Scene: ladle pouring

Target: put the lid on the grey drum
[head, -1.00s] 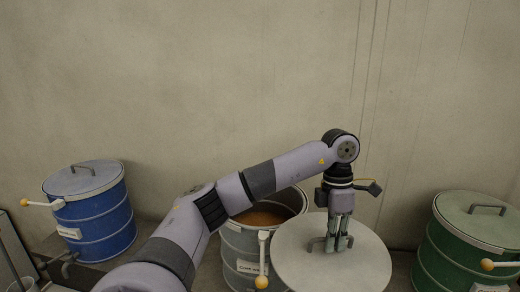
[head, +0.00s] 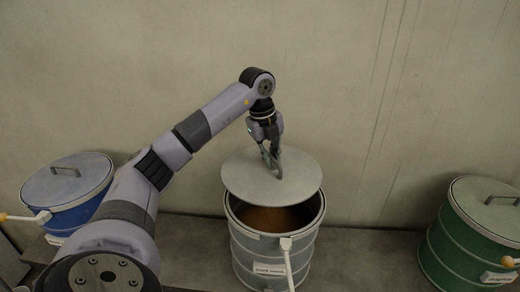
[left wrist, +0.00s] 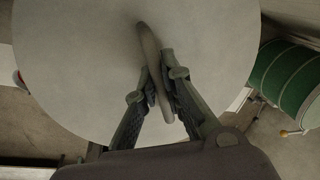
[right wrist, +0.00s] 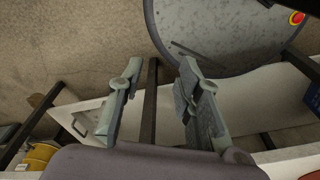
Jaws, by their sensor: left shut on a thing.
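The grey drum (head: 258,254) stands upright at the middle of the head view, with brown-orange contents showing under the front part of its opening. The round grey lid (head: 245,185) is held above the drum and hides its back rim. A gap shows between the lid's front edge and the drum's front rim. My left gripper (head: 272,168) is shut on the lid's bar handle, which also shows between the fingers in the left wrist view (left wrist: 150,55). My right gripper (right wrist: 158,80) is open and empty, seen only in the right wrist view.
A blue drum (head: 75,190) with its lid on stands at the left. A green drum (head: 465,245) with its lid on stands at the far right. A wall (head: 150,60) rises close behind. Floor between the grey and green drums is clear.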

